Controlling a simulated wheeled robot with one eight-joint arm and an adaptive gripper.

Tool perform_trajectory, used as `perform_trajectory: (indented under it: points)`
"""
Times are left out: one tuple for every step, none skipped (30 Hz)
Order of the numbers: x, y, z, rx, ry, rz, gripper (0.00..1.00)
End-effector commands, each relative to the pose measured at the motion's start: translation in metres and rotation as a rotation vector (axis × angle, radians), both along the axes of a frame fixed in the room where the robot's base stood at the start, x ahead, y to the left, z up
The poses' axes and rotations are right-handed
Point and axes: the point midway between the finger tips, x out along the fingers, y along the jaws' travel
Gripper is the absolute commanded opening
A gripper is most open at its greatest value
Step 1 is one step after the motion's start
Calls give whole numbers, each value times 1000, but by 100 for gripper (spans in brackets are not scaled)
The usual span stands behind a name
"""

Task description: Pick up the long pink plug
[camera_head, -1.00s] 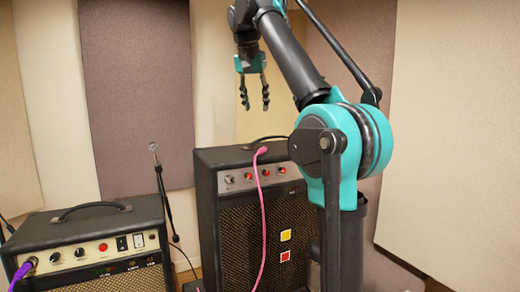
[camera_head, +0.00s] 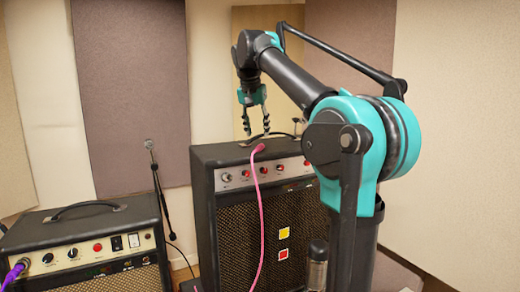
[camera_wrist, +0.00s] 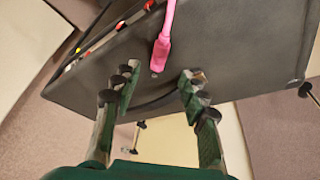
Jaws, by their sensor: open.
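The long pink plug (camera_head: 259,148) is at the top front edge of the tall black amp (camera_head: 236,218). Its pink cable hangs down over the amp's front grille. In the wrist view the pink plug (camera_wrist: 163,45) lies against the dark amp top, beyond the fingertips and between their lines. My gripper (camera_head: 256,125) points down just above and behind the plug, near the amp's carrying handle. Its fingers are apart with nothing between them, as the wrist view of my gripper (camera_wrist: 158,84) also shows. I cannot tell the exact height gap.
A smaller amp (camera_head: 82,219) with a purple plug (camera_head: 17,270) stands at the left. A microphone on a stand (camera_head: 150,147) rises between the amps. A dark cylindrical object (camera_head: 317,265) stands by the tall amp's right front. Wall panels are behind.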

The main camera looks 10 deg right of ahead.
Motion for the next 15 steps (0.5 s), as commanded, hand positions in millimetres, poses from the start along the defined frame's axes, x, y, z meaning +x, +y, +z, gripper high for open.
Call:
perform_trajectory:
  points:
    - [1, -1, -2, 0, 0, 0, 43]
    - [1, -1, -3, 0, 0, -1, 43]
    - [2, -1, -6, 0, 0, -1, 43]
    - [2, -2, -8, 0, 0, -1, 43]
    - [3, -3, -11, 0, 0, -1, 43]
    - [5, -4, -16, 1, 0, -2, 43]
    - [6, -5, -21, 1, 0, -2, 43]
    - [7, -6, -25, 1, 0, -2, 43]
    - [9, -7, -31, 0, 0, -1, 43]
    - [10, -8, -35, 0, 0, -1, 43]
    - [12, -8, -39, 0, 0, -1, 43]
    - [13, -9, -43, 1, 0, 0, 43]
    - [14, -9, -45, 1, 0, 0, 43]
    - [15, -10, -48, 1, 0, 0, 43]
    - [15, -10, -50, 1, 0, 0, 43]
